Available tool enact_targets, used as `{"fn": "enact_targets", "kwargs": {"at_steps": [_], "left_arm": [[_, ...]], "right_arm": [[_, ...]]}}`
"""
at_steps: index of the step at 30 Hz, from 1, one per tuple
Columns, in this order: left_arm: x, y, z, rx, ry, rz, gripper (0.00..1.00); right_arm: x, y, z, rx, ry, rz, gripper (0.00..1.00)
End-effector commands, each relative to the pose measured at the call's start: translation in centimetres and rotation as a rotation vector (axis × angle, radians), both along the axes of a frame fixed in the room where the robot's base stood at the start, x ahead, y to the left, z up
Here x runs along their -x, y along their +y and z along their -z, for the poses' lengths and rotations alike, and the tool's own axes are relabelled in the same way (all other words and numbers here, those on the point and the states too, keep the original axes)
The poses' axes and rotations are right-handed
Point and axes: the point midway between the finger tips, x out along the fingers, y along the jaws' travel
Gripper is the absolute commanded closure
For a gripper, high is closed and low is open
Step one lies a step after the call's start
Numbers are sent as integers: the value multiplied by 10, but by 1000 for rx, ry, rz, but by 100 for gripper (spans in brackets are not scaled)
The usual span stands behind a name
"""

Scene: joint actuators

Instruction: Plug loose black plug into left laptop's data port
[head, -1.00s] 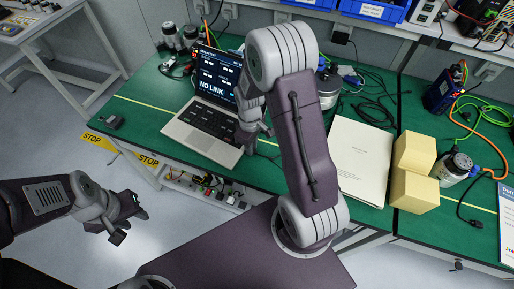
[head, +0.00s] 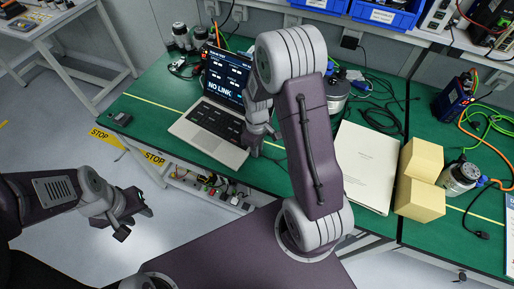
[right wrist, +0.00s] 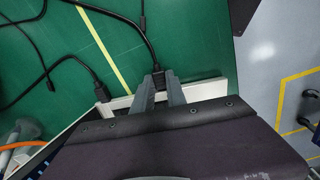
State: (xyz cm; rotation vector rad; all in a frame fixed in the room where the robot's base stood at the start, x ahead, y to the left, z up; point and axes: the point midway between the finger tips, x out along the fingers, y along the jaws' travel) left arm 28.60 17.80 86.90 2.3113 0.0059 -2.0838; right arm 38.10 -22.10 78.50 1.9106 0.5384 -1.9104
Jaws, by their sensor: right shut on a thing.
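The silver laptop (head: 185,131) stands open at the left of the green bench, its screen (head: 222,80) reading "NO LINK". My right gripper (head: 258,148) is just beside the laptop's right side. In the right wrist view, its fingers (right wrist: 161,92) are shut on a black plug (right wrist: 159,79) whose cable leads away over the bench. The plug is close to the laptop's pale side edge (right wrist: 205,90); I cannot tell whether it touches. A second black plug (right wrist: 102,93) is at that edge, further left. My left gripper (head: 136,218) appears open and empty, off the bench's front.
Loose black cables (head: 378,112) lie behind the papers. A small dark device (head: 119,118) is left of the laptop. The bench's front edge is below the laptop.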

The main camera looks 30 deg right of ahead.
Motion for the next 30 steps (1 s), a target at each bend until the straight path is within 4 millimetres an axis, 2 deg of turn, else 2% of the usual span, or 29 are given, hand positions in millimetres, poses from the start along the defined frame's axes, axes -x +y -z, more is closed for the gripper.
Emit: {"fn": "enact_targets", "kwargs": {"at_steps": [23, 24, 26, 27, 30], "left_arm": [[0, 0, -5, 0, 0, 0, 64], [0, 0, -5, 0, 0, 0, 64], [0, 0, -4, 0, 0, 0, 64], [0, 0, -4, 0, 0, 0, 64], [0, 0, -4, 0, 0, 0, 64]], "right_arm": [[-4, 3, 0, 0, 0, 0, 100], [-4, 3, 0, 0, 0, 0, 78], [-4, 3, 0, 0, 0, 0, 61], [-4, 3, 0, 0, 0, 0, 58], [-4, 3, 0, 0, 0, 0, 58]]}}
